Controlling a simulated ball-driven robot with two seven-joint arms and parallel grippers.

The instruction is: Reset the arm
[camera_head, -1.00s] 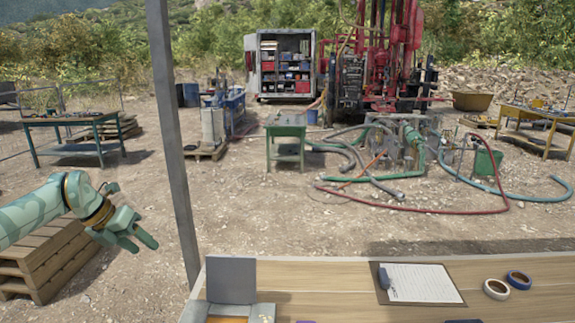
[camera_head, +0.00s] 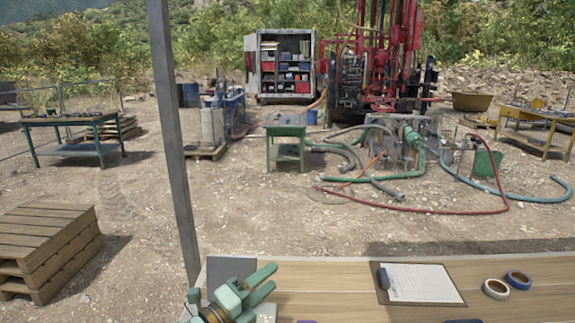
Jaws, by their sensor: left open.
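My left gripper (camera_head: 255,283) is at the bottom of the head view, left of centre. Its green fingers are open, pointing up and right, with nothing seen between them. It is in front of an upright grey panel (camera_head: 229,268) at the left end of the wooden table (camera_head: 330,283) and hides part of it. Whether it touches the panel or table I cannot tell. My right gripper is not in view.
A clipboard with paper (camera_head: 420,283), a white tape roll (camera_head: 496,289) and a blue one (camera_head: 518,280) lie on the table's right. A grey post (camera_head: 175,150) rises at the table's left end. Stacked pallets (camera_head: 45,250) stand at left. The table's middle is clear.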

